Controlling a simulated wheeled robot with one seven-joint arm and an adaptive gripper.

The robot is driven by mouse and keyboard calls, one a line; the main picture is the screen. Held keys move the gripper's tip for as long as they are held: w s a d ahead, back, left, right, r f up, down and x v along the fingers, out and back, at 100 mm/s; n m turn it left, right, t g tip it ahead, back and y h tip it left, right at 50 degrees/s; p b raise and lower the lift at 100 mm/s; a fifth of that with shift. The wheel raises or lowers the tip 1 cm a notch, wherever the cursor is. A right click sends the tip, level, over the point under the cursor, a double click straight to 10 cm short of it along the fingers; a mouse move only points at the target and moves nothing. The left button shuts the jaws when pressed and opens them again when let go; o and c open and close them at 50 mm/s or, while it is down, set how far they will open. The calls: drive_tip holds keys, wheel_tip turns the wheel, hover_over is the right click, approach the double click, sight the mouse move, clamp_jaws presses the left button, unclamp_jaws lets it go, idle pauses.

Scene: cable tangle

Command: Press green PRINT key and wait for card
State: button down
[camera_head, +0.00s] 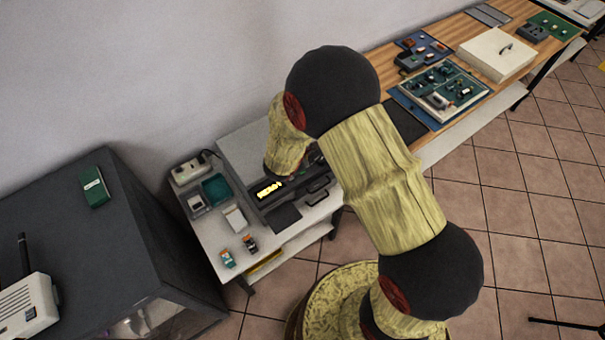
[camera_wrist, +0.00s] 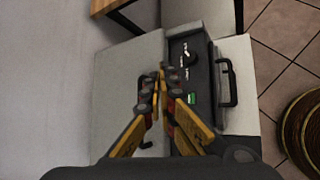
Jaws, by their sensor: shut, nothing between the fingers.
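My gripper (camera_wrist: 160,77) shows in the wrist view with its yellow and dark fingers together at the tips and nothing between them. The fingertips are over the left edge of a dark machine panel (camera_wrist: 203,122). A small green key (camera_wrist: 192,98) on that panel is just right of the fingers; the tips look apart from it. I cannot read its label. I see no card coming out of the machine.
A tray (camera_head: 203,197) with small items lies left of the machine. A wooden bench (camera_head: 460,36) with boards stands at the upper right.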

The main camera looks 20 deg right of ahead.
drive_tip(key=shift+w+a, duration=0.1)
drive_tip(key=shift+a, duration=0.1)
drive_tip(key=shift+f, duration=0.25)
drive_tip(key=b, duration=0.5)
hover_over(304, 172)
wheel_tip(304, 172, down, 8)
drive_tip(key=shift+a+r, duration=0.1)
drive_tip(key=shift+r, duration=0.15)
drive_tip(key=shift+f+b, duration=0.3)
drive_tip(key=shift+f, duration=0.2)
drive_tip(key=shift+f+b, duration=0.75)
drive_tip(key=shift+b, duration=0.5)
idle(1.4)
drive_tip(key=shift+r, duration=0.1)
drive_tip(key=shift+r+p, duration=0.3)
drive_tip(key=shift+r, duration=0.4)
